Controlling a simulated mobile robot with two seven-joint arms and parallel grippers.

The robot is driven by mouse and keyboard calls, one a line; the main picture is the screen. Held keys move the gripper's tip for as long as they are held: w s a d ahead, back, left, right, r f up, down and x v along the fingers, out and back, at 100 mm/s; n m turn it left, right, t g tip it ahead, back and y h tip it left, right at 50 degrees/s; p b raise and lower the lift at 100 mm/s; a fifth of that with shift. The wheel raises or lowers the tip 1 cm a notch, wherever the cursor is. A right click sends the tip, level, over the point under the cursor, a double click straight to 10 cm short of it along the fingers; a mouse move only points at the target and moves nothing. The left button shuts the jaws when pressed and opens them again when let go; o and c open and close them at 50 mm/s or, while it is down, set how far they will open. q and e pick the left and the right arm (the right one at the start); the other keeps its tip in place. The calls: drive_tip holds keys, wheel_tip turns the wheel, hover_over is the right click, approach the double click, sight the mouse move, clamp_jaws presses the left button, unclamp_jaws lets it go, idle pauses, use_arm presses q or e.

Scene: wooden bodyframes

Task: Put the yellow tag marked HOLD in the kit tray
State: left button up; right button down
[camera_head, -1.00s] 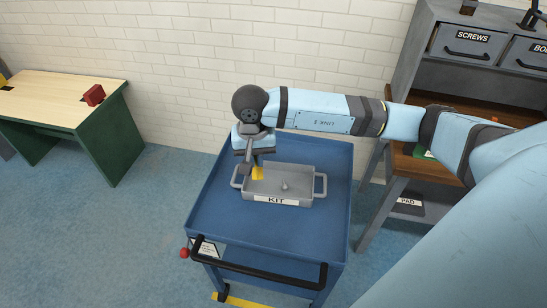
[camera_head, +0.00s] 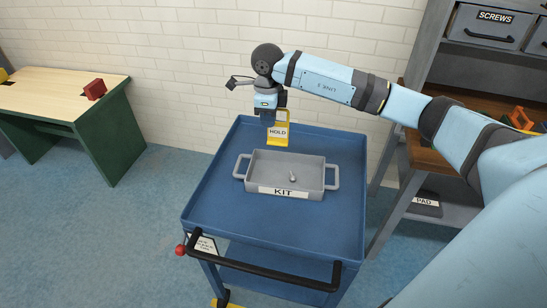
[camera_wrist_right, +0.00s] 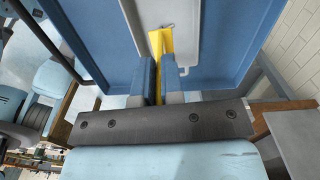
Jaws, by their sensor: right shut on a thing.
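The yellow tag marked HOLD (camera_head: 278,138) is in my right gripper (camera_head: 272,121), above the far edge of the kit tray. In the right wrist view the yellow tag (camera_wrist_right: 162,45) stands between the two fingers of the right gripper (camera_wrist_right: 161,75), which are shut on it. The grey kit tray (camera_head: 262,179), labelled KIT and with a handle at each end, lies on the blue cart. The tray also shows in the right wrist view (camera_wrist_right: 200,35). My left gripper is not in view.
A small grey metal piece (camera_head: 293,178) lies inside the tray. The blue cart (camera_head: 215,200) has bare top around the tray. A wooden bench with a red vise (camera_head: 95,89) stands at the left. Shelves with a SCREWS drawer (camera_head: 487,27) stand at the right.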

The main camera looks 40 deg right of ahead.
sight(269, 140)
wheel_tip(269, 140, down, 10)
drive_tip(key=shift+r, duration=0.1)
drive_tip(key=shift+f, duration=2.55)
drive_tip(key=shift+f, duration=0.2)
drive_tip(key=c, duration=1.3)
unclamp_jaws()
drive_tip(key=shift+r, duration=0.1)
drive_tip(key=shift+o, duration=0.2)
drive_tip(key=shift+r, duration=0.1)
wheel_tip(269, 140, up, 12)
drive_tip(key=shift+r, duration=0.1)
